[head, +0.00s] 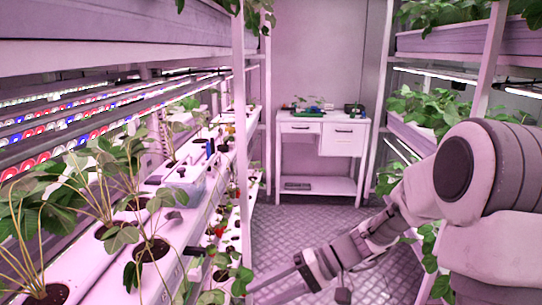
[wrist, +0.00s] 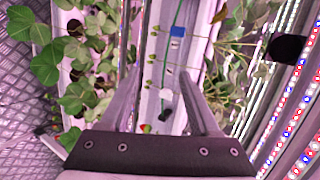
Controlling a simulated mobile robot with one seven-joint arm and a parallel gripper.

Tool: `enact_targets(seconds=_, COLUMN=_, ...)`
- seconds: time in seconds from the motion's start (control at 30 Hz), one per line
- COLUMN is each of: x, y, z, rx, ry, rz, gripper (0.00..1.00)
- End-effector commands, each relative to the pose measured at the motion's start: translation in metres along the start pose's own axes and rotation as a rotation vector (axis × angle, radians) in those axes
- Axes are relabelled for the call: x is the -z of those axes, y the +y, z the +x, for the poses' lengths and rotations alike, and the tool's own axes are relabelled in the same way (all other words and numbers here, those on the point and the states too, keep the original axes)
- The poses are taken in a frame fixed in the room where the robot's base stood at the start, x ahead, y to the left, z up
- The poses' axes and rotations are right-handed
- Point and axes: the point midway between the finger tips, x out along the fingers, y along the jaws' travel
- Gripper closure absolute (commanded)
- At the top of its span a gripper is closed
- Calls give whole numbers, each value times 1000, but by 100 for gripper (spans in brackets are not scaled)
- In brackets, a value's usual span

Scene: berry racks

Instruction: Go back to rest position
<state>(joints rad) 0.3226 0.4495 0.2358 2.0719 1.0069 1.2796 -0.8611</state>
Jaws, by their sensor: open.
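My gripper (wrist: 158,82) shows in the wrist view with its two grey fingers spread apart and nothing between them. A white growing channel lies beyond the fingers, with several unripe berries on thin stems and a green line along it. In the head view my arm reaches from the right edge down to the lower left, across the aisle. Its grey end (head: 268,292) is low beside the left rack, near the plants of the lower channel. The fingertips are too unclear there to tell whether they touch leaves.
The left rack (head: 185,240) holds leafy plants, a translucent box (head: 186,186) and red berries (head: 212,230) lower down. The right rack (head: 400,128) holds more plants behind my arm. A white desk (head: 323,160) stands at the back. The patterned floor (head: 310,222) between is clear.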

Motion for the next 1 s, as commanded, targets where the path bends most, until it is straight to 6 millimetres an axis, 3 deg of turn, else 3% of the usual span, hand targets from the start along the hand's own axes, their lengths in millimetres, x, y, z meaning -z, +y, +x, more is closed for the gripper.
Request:
enact_targets(seconds=0.1, x=-26, y=-16, z=-13, rx=-160, ry=-21, rz=-13, gripper=38)
enact_targets(seconds=0.47, x=-93, y=-39, z=-64, rx=-606, ry=51, rz=-40, gripper=38)
enact_targets(seconds=1.0, x=-164, y=-74, z=-160, rx=-1056, ry=452, rz=-140, gripper=38)
